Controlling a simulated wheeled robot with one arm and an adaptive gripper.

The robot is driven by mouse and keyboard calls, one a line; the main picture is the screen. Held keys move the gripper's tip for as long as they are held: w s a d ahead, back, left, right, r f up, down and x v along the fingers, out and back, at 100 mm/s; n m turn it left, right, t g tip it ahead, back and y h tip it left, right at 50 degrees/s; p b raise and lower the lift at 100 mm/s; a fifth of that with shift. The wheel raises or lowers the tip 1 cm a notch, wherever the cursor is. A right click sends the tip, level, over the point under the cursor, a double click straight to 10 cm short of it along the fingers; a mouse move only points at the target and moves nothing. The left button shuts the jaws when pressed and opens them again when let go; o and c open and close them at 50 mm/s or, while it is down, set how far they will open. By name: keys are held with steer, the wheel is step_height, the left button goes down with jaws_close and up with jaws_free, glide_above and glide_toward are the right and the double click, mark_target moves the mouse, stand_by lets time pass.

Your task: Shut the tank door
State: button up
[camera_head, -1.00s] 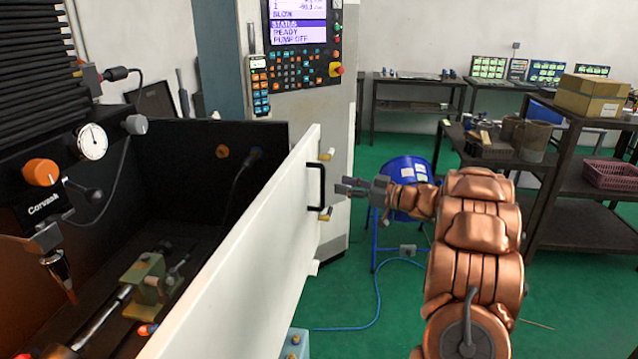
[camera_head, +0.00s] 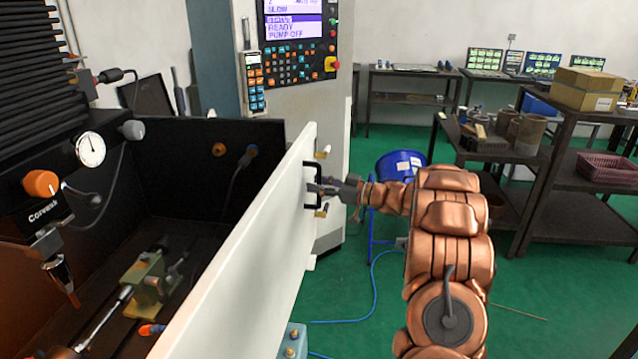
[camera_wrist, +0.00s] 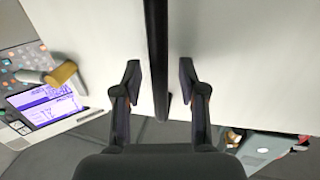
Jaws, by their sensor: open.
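The tank door (camera_head: 262,240) is a long white panel along the right side of the dark machine tank (camera_head: 190,200). It stands swung outward at its far end, with the tank interior in view. A black bar handle (camera_head: 308,166) is on its outer face near the far end. My gripper (camera_head: 318,187) is open at the handle. In the wrist view, the handle (camera_wrist: 157,55) runs between the two spread fingers of my gripper (camera_wrist: 160,85), with a gap on each side. The white door face (camera_wrist: 235,60) fills the view beyond.
Brass latch pieces (camera_head: 322,153) stick out at the door's far edge. A control panel (camera_head: 295,45) stands behind it. A blue drum (camera_head: 398,165) on a stand is behind my arm. Dark shelves (camera_head: 575,185) stand at right. Green floor (camera_head: 345,280) is open beside the door.

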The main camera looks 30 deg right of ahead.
jaws_close()
stand_by(0.3)
stand_by(0.4)
